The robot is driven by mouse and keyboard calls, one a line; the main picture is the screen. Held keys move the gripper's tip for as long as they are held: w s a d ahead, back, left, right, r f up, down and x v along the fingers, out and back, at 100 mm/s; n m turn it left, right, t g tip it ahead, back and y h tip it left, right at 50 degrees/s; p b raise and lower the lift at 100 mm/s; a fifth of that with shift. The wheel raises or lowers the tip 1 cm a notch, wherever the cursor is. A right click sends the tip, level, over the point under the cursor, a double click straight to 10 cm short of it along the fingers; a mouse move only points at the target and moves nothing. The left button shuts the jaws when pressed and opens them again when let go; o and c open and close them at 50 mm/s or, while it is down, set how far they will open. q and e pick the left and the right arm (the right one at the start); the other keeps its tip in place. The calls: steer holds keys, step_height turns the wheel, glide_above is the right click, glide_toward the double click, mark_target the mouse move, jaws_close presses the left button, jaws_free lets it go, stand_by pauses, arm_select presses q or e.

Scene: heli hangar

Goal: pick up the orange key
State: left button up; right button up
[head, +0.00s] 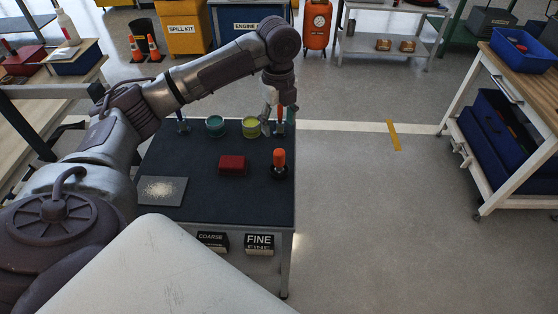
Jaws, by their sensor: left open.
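No object here is clearly readable as a key. An orange-topped item with a black base (279,158) stands upright on the dark top of the small table (200,200), at its right side. A second, thin orange item (281,114) shows at the table's far right corner, beside my left gripper (271,122). My left gripper is open and points down there, close to this thin item. I cannot tell whether they touch, as the fingers partly overlap it. My right gripper is not in view.
On the same table are a teal pot (215,127), a yellow-green pot (251,128), a red block (232,165) and a grey sheet (162,191) with pale grains. A wooden-topped cart (520,75) stands at right. The floor between is clear.

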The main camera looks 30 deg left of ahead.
mark_target(279, 152)
arm_select(q)
step_height(279, 152, down, 8)
steer(key=shift+w+a+r, duration=0.1)
steer(key=shift+d+f+p, duration=0.15)
steer(key=shift+f+p, duration=0.1)
steer(key=shift+f, duration=1.2)
steer(key=shift+d+f+p, duration=0.1)
steer(key=shift+f+p, duration=0.1)
steer(key=shift+f, duration=1.2)
jaws_close()
